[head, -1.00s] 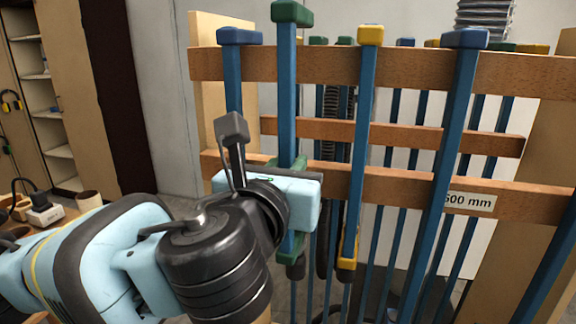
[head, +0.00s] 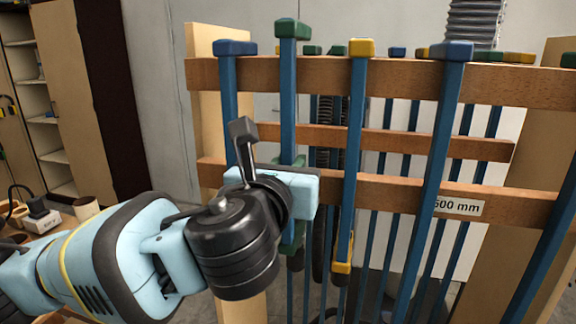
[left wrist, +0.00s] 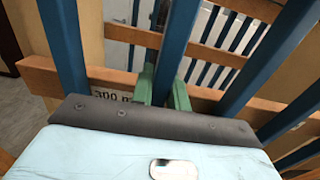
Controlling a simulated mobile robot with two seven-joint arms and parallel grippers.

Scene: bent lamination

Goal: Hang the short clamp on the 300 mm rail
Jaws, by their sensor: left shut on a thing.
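The short clamp has a green head (head: 288,29) and a blue bar (head: 288,90). It stands upright in the head view, its head higher than the neighbouring clamp heads. My left gripper (head: 291,165) is shut on its bar, below the upper beam; the bar also shows in the left wrist view (left wrist: 178,42) between green finger-like pieces. The clamp's lower part is partly hidden behind my gripper. The 300 mm label (left wrist: 112,95) shows in the left wrist view, left of the held bar. The wooden upper rail (head: 400,82) passes behind the bar. My right gripper is not in view.
A blue-headed clamp (head: 236,48) hangs close on the left. A yellow-headed clamp (head: 361,48) and another blue-headed clamp (head: 451,51) hang on the right. A 500 mm label (head: 458,206) is on the lower beam. More clamps hang on a rear rail (head: 400,141).

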